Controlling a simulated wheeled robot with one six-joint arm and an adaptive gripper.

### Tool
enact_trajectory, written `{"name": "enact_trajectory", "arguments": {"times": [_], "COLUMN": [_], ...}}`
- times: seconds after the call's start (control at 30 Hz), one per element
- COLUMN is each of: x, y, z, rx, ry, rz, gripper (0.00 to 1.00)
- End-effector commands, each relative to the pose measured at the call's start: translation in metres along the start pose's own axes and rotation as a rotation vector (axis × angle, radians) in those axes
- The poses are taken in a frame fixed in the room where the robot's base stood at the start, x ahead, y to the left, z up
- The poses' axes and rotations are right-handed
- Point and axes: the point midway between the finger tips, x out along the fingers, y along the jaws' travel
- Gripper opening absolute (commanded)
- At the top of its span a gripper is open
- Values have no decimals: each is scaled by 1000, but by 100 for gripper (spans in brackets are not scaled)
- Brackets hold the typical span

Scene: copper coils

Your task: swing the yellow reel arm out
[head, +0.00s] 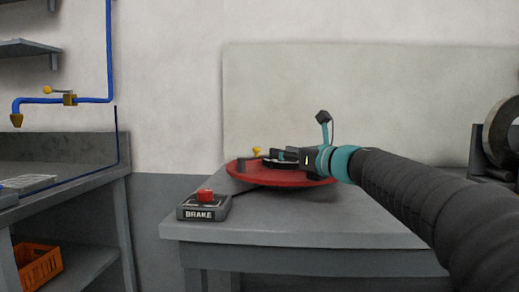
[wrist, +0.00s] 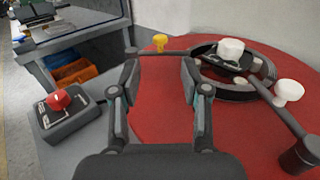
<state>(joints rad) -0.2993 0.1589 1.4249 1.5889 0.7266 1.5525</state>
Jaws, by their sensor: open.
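The yellow knob (wrist: 160,42) of the reel arm stands on a thin dark bar (wrist: 174,53) near the far left rim of the red disc (wrist: 150,125). The bar runs from a small dark post at its left end towards the black ring (wrist: 240,88). In the head view the yellow knob (head: 256,150) shows just beyond the red disc (head: 250,178). My gripper (wrist: 160,70) is open and empty over the disc, its fingers on this side of the yellow knob and apart from it. In the head view my gripper (head: 278,156) partly hides the ring.
A white knob (wrist: 289,92) tops another bar at right, ending at a dark post (wrist: 300,156). A white knob (wrist: 230,48) stands at the ring. A brake box with red button (head: 204,196) sits on the grey table (head: 300,228) left of the disc. Shelving stands left.

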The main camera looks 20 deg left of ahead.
Motion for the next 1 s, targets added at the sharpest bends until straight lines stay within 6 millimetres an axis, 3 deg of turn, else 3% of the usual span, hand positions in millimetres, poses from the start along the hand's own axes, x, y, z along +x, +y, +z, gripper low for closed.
{"name": "enact_trajectory", "arguments": {"times": [0.5, 0.7, 1.0], "x": [92, 110, 115], "y": [-3, -3, -3], "z": [0, 0, -1], "rx": [-3, -4, -4], "ry": [3, 2, 2], "rz": [-4, -4, -5], "gripper": [46, 46, 46]}}
